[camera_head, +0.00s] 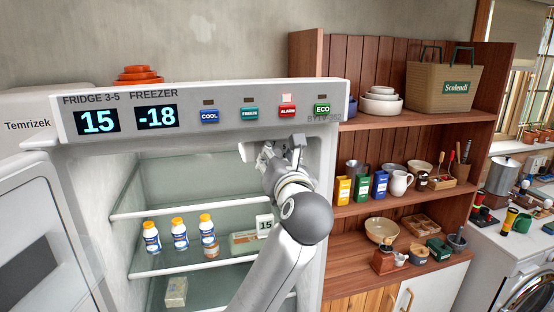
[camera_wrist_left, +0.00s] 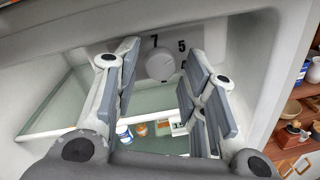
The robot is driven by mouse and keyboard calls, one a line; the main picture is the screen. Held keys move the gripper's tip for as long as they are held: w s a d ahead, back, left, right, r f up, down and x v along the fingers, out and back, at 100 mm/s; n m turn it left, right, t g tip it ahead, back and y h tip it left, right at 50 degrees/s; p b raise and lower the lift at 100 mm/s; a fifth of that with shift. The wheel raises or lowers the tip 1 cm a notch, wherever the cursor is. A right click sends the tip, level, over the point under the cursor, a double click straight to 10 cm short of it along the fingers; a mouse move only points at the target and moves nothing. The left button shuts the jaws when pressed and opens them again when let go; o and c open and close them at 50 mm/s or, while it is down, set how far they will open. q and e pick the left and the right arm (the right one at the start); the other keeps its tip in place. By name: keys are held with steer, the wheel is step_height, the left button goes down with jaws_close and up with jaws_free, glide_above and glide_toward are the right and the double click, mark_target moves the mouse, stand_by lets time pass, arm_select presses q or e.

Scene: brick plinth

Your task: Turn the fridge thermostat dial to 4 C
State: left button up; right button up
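The thermostat dial (camera_wrist_left: 160,66), a round pale knob, is on the fridge's inner wall in the left wrist view. The numerals 7 and 5 show above it, with another partly hidden numeral at its right. My left gripper (camera_wrist_left: 162,75) is open, with one finger on each side of the dial in that view; I cannot tell if they touch it. In the head view the left gripper (camera_head: 273,150) is at the upper right of the fridge opening and hides the dial. The fridge display (camera_head: 98,121) reads 15. My right gripper is not in view.
The freezer display (camera_head: 156,117) reads -18. Bottles (camera_head: 179,234) and a small white card (camera_head: 265,226) marked 15 are on the fridge shelves. The fridge door (camera_head: 30,230) stands open at left. A wooden shelf unit (camera_head: 400,130) with crockery is close at right.

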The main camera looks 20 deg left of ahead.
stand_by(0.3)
arm_select(q)
steer(key=v, duration=1.2)
steer(key=shift+f, duration=0.1)
